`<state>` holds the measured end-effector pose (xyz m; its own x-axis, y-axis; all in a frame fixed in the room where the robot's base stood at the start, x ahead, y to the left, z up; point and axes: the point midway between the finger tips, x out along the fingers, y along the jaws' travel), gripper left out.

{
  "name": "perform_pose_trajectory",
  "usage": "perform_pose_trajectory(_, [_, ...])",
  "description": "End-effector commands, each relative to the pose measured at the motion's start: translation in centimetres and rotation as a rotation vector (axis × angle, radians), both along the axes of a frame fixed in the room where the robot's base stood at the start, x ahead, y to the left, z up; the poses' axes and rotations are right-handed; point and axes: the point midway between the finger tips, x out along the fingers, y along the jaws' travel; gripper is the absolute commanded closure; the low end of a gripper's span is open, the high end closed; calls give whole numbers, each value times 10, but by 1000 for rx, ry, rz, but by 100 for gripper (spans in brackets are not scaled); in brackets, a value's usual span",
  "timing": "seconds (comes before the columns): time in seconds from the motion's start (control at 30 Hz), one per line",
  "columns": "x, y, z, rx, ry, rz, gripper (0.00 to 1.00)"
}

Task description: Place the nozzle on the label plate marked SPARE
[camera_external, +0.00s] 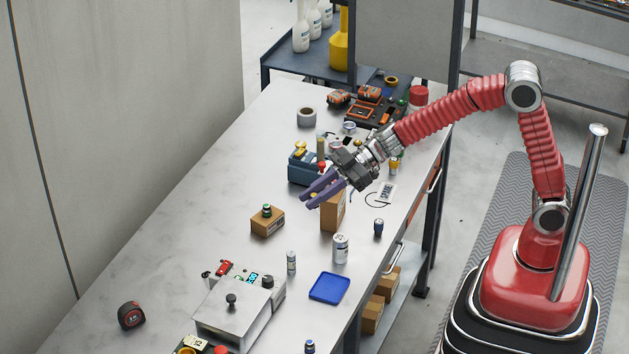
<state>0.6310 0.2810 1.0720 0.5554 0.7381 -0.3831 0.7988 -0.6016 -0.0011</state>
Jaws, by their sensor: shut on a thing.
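My gripper (306,196) is over the middle of the workbench, its purple fingers pointing left and down. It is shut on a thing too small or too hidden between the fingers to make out. An upright cardboard box (334,213) shows just under and behind the fingers; I cannot tell whether they touch it. I cannot pick out the nozzle for certain. No plate with a readable SPARE mark shows; a small white tag (387,192) lies right of my gripper, its print unreadable.
The workbench (160,235) is clear on its left side. A small carton (267,221) bears a dark, green-topped item. A can (341,248), a blue tray (329,288), a metal box (233,309) and a tape measure (131,314) stand nearer. Tools crowd the far end.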

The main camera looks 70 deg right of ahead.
Motion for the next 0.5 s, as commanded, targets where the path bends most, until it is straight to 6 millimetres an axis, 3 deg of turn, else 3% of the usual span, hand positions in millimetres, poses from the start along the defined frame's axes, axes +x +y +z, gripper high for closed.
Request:
perform_pose_trajectory(0.2, [8, -59, 1, 0, 0, 1, 100])
perform_pose_trajectory(0.5, [3, -135, -2, 1, 1, 13, 100])
